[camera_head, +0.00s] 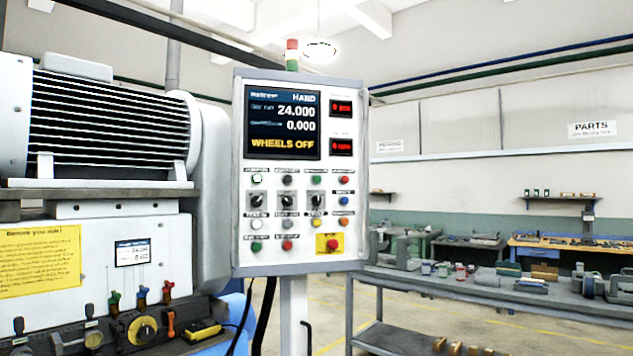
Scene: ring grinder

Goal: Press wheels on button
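The control panel (300,262) stands upright on a post in the middle of the head view. Its screen (282,122) reads HAND, 24.000, 0.000 and WHEELS OFF in yellow. Below are rows of small buttons and switches with labels too small to read, so I cannot tell which is the wheels on button. A green button (316,180) and a red button (344,180) sit at the right of the top row. Another green button (256,247) and red button (287,245) are in the bottom row. Neither of my grippers is in view.
A red stop button (333,244) on a yellow plate is at the panel's lower right. The grinder's finned motor (110,120) and lever controls fill the left. A grey workbench (480,290) with tools stands at right. Yellow-lined floor shows behind it.

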